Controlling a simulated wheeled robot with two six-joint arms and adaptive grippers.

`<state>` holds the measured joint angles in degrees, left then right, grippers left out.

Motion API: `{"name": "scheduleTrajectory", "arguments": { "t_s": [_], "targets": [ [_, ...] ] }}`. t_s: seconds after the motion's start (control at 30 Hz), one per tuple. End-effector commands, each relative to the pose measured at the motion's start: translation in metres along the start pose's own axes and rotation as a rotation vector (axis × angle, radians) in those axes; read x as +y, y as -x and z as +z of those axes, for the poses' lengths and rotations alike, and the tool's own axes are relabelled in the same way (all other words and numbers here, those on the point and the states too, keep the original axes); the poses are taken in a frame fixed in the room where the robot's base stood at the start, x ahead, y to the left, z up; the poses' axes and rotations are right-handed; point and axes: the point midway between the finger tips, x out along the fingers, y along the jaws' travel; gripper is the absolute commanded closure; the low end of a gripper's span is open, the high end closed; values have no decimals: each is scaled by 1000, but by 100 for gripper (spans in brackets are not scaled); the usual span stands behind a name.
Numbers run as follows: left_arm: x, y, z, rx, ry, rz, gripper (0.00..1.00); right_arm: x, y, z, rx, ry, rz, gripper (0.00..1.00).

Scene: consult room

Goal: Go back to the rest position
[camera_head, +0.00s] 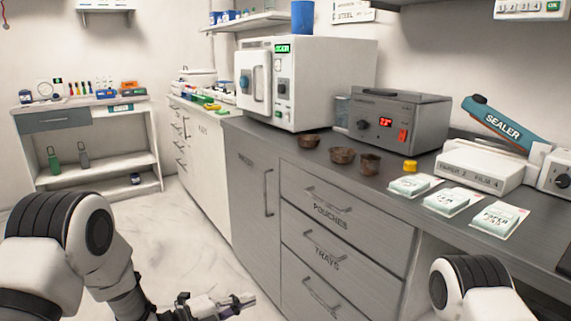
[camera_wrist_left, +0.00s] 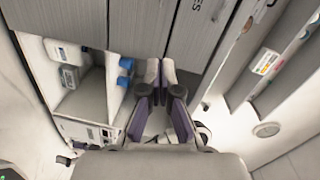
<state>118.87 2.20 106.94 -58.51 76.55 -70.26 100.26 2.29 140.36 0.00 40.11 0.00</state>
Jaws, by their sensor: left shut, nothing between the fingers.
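My left gripper (camera_head: 238,302) is low in the head view, over the pale floor and in front of the grey drawers. In the left wrist view its two fingers (camera_wrist_left: 160,72) are together, with nothing between them. It is apart from the counter and the things on it. My left arm comes in from the left. Part of my right arm shows at the lower right of the head view; its gripper is out of the picture.
The dark counter (camera_head: 330,170) bears a white autoclave (camera_head: 318,85), a grey box device (camera_head: 400,118), brown bowls, a yellow cap (camera_head: 410,166), pouch packs (camera_head: 446,201) and a sealer (camera_head: 500,118). A shelf unit (camera_head: 90,185) stands at left. The floor (camera_head: 185,240) between is clear.

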Motion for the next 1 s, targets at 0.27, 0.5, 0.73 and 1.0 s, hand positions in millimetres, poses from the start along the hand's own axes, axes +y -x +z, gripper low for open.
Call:
{"name": "scheduleTrajectory", "arguments": {
  "t_s": [0.27,0.5,0.73,1.0],
  "targets": [
    [12,72,-40,-290,475,252,100,-1,146,0,1,0,0,0],
    [71,211,-116,-887,1194,536,100,-2,228,0,1,0,0,0],
    [106,325,-181,-1617,1737,478,100,-2,224,0,-1,0,0,0],
    [108,333,-186,-1763,1867,366,100,-2,224,0,0,0,0,0]
  ]
}}
